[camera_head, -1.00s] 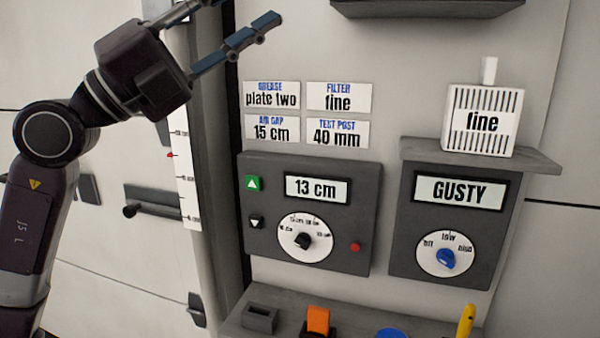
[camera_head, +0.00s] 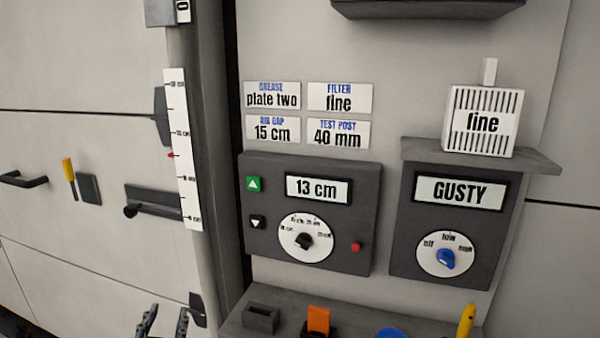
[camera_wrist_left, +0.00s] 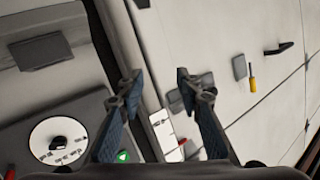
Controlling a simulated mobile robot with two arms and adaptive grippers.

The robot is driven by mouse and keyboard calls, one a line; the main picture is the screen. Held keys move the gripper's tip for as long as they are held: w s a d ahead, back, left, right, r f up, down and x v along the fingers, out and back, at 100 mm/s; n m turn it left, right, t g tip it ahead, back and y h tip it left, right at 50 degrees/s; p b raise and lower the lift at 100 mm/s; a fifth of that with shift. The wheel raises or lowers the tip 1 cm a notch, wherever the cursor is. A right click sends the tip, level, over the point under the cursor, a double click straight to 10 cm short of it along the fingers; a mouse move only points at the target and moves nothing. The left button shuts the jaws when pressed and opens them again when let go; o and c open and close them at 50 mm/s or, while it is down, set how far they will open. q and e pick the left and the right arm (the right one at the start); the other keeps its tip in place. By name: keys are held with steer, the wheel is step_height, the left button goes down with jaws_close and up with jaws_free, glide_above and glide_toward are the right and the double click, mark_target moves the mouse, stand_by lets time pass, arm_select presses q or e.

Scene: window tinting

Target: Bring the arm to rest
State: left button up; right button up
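My left gripper (camera_head: 164,320) shows only as two fingertips at the bottom edge of the head view, left of the shelf. In the left wrist view its two fingers (camera_wrist_left: 158,88) stand wide apart with nothing between them. The rest of my left arm is out of the head view. My right gripper is in neither view.
A control panel (camera_head: 362,230) reading 13 cm and a GUSTY panel (camera_head: 400,240) hang on the wall. A white filter box (camera_head: 457,105) labelled fine stands on a ledge. Below, a shelf (camera_head: 285,318) holds an orange item. A white scale (camera_head: 182,110) and yellow-handled tool (camera_head: 68,170) are left.

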arm_select(q)
steer(key=s+d+f+g+h, duration=0.2)
steer(key=s+f+g, duration=0.4)
steer(key=s+f, duration=0.85)
steer(key=s+d+f+m+g+h, duration=0.1)
steer(key=s+d+f+g, duration=0.15)
steer(key=s+f, duration=0.35)
steer(key=s+d+f+g+h, duration=0.1)
steer(key=s+d+f+g, duration=0.15)
steer(key=s, duration=0.65)
step_height(320, 180, down, 26)
steer(key=g, duration=0.2)
steer(key=s+a+f, duration=0.2)
steer(key=s+f, duration=0.6)
steer(key=s, duration=0.1)
steer(key=s+a+f+g, duration=0.1)
steer(key=s+a+f, duration=0.1)
steer(key=s+f, duration=0.7)
steer(key=shift+m, duration=0.4)
steer(key=shift+d, duration=0.1)
